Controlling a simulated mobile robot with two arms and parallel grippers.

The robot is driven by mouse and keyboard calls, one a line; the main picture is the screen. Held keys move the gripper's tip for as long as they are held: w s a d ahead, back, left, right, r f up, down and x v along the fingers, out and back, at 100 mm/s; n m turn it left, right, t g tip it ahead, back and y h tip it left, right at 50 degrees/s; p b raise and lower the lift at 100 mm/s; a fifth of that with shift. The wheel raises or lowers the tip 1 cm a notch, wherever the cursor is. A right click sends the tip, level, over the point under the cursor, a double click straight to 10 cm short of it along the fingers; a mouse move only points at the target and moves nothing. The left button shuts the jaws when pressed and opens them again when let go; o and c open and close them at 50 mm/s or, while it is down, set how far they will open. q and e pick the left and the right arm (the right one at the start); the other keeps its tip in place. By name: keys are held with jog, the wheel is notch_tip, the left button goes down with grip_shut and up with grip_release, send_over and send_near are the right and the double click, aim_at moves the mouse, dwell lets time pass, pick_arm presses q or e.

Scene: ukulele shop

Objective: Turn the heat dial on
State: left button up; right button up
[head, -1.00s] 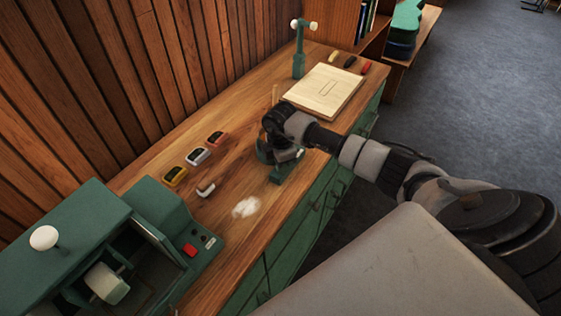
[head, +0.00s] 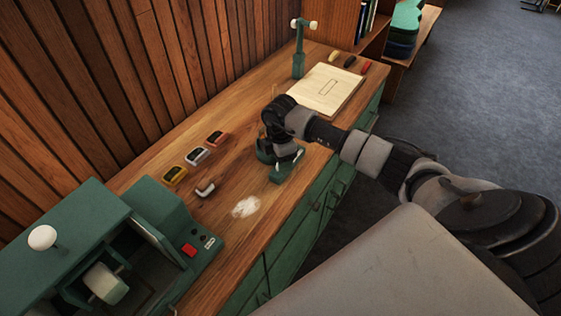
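My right arm reaches in from the right over the wooden bench. Its gripper (head: 283,152) points down at a small green device (head: 289,171) near the bench's front edge. The wrist and fingers cover the upper part of this device. I cannot tell whether the fingers touch it or whether they are open or shut. No heat dial can be made out clearly; one on this device would be hidden behind the gripper. My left gripper is not in view.
A large green machine (head: 62,225) with a white knob (head: 42,237) and red button (head: 189,250) stands lower left. Several small coloured items, including a yellow one (head: 174,176), lie by the wall. A pale board (head: 325,90) and green stand (head: 299,62) are farther back.

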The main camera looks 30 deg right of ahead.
notch_tip(320, 180, up, 9)
jog(key=b, duration=0.2)
dwell(0.5)
